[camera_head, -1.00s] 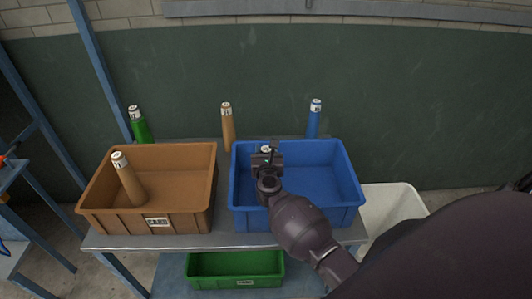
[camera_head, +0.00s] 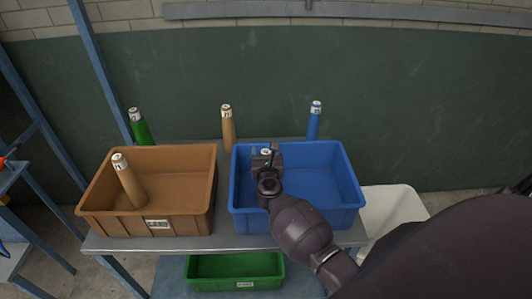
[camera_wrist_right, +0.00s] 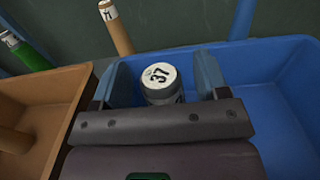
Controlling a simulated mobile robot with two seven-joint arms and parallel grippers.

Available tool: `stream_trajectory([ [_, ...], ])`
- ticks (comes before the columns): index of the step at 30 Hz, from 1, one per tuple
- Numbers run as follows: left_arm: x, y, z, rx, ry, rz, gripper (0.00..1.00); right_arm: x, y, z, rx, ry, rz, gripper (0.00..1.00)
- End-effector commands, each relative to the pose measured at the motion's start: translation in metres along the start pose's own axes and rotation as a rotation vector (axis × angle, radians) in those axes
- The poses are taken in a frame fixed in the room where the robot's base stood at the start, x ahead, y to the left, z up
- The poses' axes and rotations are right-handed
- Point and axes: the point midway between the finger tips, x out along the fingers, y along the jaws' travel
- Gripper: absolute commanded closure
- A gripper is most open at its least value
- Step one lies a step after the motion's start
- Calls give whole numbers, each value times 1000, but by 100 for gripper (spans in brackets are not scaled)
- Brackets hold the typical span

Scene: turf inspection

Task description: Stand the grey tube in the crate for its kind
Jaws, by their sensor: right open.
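The grey tube (camera_wrist_right: 163,94) has a white top marked 37 and stands roughly upright in the left part of the blue crate (camera_wrist_right: 270,107). Its lower part is hidden. My right gripper (camera_wrist_right: 162,80) is open, with one finger on each side of the tube's upper end. In the head view the tube's white top (camera_head: 266,152) shows at my right gripper (camera_head: 267,158), inside the blue crate (camera_head: 325,185) near its left wall. My left gripper is not in view.
The brown crate (camera_head: 187,226), labelled CARD, stands left and holds a tan tube (camera_head: 130,185). Green (camera_head: 141,128), tan (camera_head: 228,130) and blue (camera_head: 314,123) tubes stand behind the crates. A green crate (camera_head: 235,284) sits below; a white bin (camera_head: 395,215) stands right.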

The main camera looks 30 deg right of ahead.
Motion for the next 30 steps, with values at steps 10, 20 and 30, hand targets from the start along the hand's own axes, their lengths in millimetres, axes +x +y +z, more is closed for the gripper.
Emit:
stream_trajectory([
  [10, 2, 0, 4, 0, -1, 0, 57, -69, 0, -4, 2, 6, -2, 32],
  [20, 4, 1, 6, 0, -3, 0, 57, -111, 0, -3, 1, 4, -1, 32],
  [30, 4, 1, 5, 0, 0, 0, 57, -139, -2, 1, -469, -109, 114, 32],
])
